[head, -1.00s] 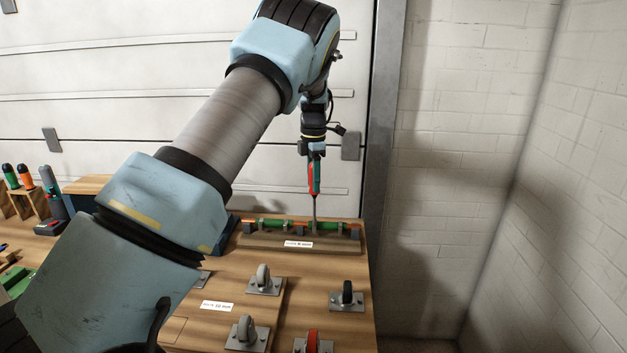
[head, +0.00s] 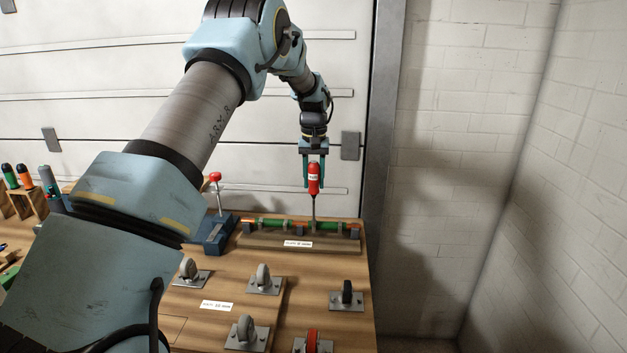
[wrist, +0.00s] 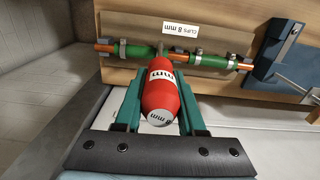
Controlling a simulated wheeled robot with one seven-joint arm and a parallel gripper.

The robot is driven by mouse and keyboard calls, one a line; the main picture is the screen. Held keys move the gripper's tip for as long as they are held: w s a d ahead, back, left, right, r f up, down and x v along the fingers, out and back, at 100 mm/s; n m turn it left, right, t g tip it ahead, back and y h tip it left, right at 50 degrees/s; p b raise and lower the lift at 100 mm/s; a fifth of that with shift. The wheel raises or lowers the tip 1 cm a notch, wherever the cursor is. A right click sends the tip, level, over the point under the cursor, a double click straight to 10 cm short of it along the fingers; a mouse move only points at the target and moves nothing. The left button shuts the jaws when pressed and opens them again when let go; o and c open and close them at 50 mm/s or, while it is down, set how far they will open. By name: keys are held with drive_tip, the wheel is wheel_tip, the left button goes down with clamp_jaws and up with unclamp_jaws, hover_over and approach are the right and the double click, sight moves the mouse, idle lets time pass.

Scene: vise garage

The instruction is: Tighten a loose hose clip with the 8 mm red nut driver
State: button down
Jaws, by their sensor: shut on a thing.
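My gripper (head: 314,172) is shut on the red nut driver (head: 314,180), held upright with its shaft pointing down at the hose assembly. In the wrist view the red handle (wrist: 161,95) sits between the teal fingers and reads 8 mm on its end. The green hose (head: 274,225) lies along a wooden block with orange pipe sections and several metal clips (wrist: 196,58). The shaft tip is at the middle of the hose row, by a clip; the handle hides the contact in the wrist view, so I cannot tell if it is seated. A label (head: 298,244) marks the 8 mm clips.
A blue vise (head: 213,234) with a red-knobbed handle stands left of the hose block. Several castors (head: 263,279) on plates stand on the bench in front. More drivers stand in a wooden rack (head: 27,203) at far left. A wall is behind.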

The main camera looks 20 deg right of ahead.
drive_tip(key=shift+m, duration=0.8)
drive_tip(key=shift+r, duration=0.1)
drive_tip(key=shift+r+p, duration=0.4)
drive_tip(key=shift+p, duration=0.05)
